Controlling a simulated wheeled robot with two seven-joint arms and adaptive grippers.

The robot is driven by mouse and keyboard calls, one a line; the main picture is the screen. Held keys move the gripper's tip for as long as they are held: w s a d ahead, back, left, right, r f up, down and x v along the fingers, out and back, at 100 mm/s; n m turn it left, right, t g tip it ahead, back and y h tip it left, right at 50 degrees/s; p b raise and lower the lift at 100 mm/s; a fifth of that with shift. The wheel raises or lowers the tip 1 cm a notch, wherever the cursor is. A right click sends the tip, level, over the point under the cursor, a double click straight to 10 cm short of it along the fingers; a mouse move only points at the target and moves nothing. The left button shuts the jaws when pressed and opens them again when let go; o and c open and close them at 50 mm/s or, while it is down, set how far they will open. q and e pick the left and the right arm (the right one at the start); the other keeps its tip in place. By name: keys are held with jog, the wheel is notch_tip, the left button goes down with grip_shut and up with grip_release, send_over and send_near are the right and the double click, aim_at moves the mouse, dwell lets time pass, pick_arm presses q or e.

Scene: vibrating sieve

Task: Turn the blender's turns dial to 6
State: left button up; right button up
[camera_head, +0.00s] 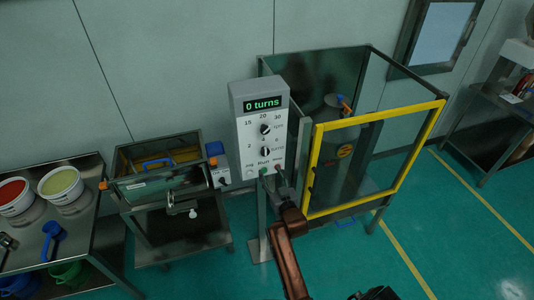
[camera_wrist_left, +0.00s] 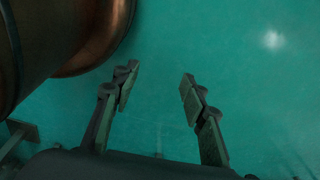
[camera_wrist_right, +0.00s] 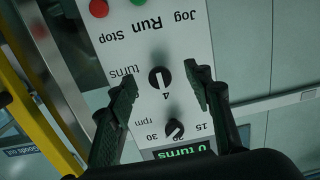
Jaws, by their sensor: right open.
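The grey control box (camera_head: 259,105) stands on a post at mid-picture, its green display reading "0 turns". The black turns dial (camera_head: 265,151) sits below the rpm dial (camera_head: 265,129). In the right wrist view the panel is upside down; the turns dial (camera_wrist_right: 160,77) has its white mark toward the 4. My right gripper (camera_head: 272,176) is at the panel's lower front. Its fingers (camera_wrist_right: 162,80) are open, one on each side of the turns dial in that view; contact cannot be told. My left gripper (camera_wrist_left: 160,75) is open and empty over green floor.
Red and green buttons (camera_wrist_right: 120,5) lie close to the turns dial. A yellow-framed guard (camera_head: 310,165) stands right of the box. A sieve machine (camera_head: 165,185) and a table (camera_head: 90,220) with buckets are at left. Green floor is free in front.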

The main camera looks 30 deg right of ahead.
aim_at(266, 153)
jog(key=shift+t, duration=0.3)
jog(key=w+r, duration=0.1)
jog(key=w, duration=0.1)
jog(key=w+d+r, duration=0.1)
jog(key=w, duration=0.1)
jog(key=w+d+r+p, duration=0.1)
jog(key=w, duration=0.1)
jog(key=shift+d+r, duration=0.1)
jog(key=shift+r, duration=0.1)
jog(key=shift+w+d, duration=0.15)
jog(key=shift+w, duration=0.5)
pick_arm(q)
jog(key=shift+s+d+r, duration=0.15)
jog(key=shift+s+r, duration=0.4)
pick_arm(e)
jog(key=shift+c, duration=0.4)
jog(key=c, duration=1)
